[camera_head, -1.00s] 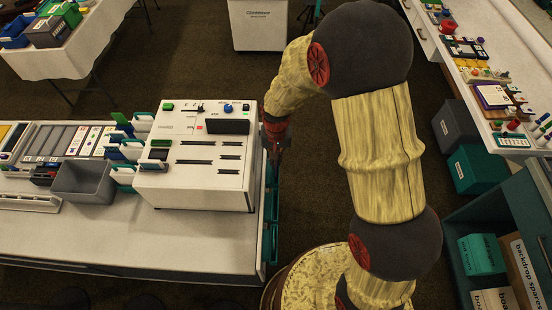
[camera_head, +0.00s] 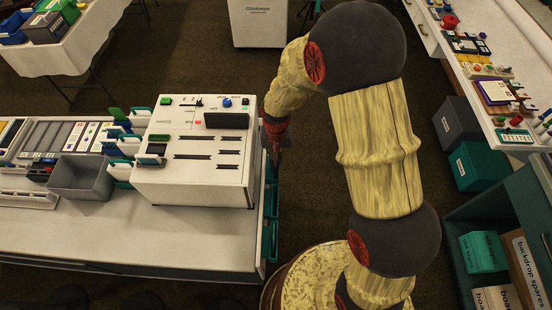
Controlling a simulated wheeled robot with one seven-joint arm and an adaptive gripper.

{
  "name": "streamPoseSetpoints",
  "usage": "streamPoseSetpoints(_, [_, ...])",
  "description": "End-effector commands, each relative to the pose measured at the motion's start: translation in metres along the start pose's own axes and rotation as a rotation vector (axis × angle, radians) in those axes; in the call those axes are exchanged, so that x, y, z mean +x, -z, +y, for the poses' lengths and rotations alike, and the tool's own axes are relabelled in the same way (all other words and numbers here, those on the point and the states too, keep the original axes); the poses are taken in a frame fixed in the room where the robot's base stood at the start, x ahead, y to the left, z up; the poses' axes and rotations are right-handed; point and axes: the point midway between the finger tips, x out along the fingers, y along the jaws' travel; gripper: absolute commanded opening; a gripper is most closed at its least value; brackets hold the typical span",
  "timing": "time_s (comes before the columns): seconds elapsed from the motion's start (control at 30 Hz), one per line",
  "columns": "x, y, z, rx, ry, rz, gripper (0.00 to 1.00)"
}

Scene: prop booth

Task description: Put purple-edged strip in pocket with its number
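My gripper (camera_head: 276,157) hangs pointing down just beyond the right side of the white slotted box (camera_head: 190,185). It is small and dark in this view, so I cannot tell whether it is open, shut or holding anything. Several strips stand in a rack (camera_head: 57,137) on the table at left, and some have purple in their markings (camera_head: 88,136). Which one is the purple-edged strip is not clear. Teal pockets (camera_head: 271,215) hang along the table's right end, below my gripper. Their numbers are not readable.
The white table (camera_head: 165,232) has free room in front of the box. A grey bin (camera_head: 82,180) and green, white and blue holders (camera_head: 124,150) stand left of the box. A crowded counter (camera_head: 515,100) and a teal shelf (camera_head: 500,215) are at right.

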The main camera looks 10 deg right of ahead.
Motion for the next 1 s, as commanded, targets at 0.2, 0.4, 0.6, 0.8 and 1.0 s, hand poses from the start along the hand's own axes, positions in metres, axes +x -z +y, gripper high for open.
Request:
streamPoseSetpoints(0.2, [0.0036,0.0,0.0001,0.0,0.0,0.0,0.0])
streamPoseSetpoints(0.4, [0.0035,0.0,0.0001,0.0,0.0,0.0,0.0])
streamPoseSetpoints(0.6, [0.0034,-0.0001,0.0001,0.0,0.0,0.0,0.1])
streamPoseSetpoints(0.8, [0.0034,-0.0001,0.0001,0.0,0.0,0.0,0.21])
streamPoseSetpoints(1.0, [0.0034,-0.0001,0.0001,0.0,0.0,0.0,0.26])
